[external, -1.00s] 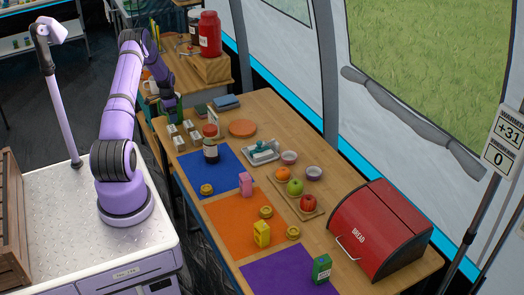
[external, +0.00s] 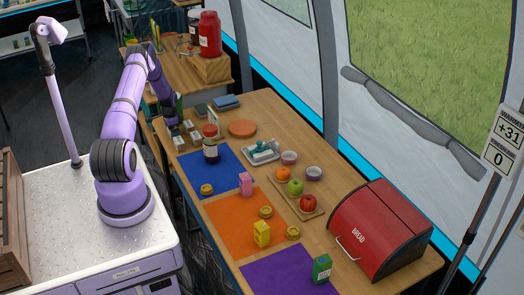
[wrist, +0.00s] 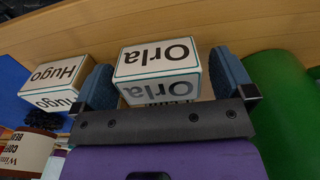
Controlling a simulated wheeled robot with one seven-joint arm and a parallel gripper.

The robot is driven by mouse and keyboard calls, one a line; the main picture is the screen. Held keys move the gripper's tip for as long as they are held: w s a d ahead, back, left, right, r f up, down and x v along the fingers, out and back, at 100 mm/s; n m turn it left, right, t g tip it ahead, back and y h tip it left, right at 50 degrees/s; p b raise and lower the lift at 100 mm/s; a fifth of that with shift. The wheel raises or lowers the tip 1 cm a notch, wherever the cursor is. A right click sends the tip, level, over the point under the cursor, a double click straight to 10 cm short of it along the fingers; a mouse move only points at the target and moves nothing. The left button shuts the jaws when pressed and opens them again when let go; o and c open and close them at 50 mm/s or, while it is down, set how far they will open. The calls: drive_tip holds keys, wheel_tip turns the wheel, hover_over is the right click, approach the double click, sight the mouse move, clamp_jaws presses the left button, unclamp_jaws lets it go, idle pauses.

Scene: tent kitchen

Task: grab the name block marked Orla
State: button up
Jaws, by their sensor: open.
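The Orla name block (wrist: 158,54) is white with a thin dark-green border and black lettering. In the wrist view it lies between the two blue finger pads of my open gripper (wrist: 161,76), with a narrow gap on each side. The Hugo block (wrist: 58,75) stands just left of the left finger. In the external view my gripper (external: 172,114) is low at the table's far left end, over the small group of name blocks (external: 187,126). The lettering cannot be read there, and my gripper partly hides the group.
A green cylinder (wrist: 278,105) stands close to the right finger. An orange plate (external: 242,128), butter dish (external: 263,152) and red bread box (external: 378,230) are farther along.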

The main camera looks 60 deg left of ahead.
drive_tip(key=shift+c, duration=0.5)
drive_tip(key=c, duration=0.8)
drive_tip(key=shift+c, duration=0.2)
drive_tip(key=shift+r, duration=0.15)
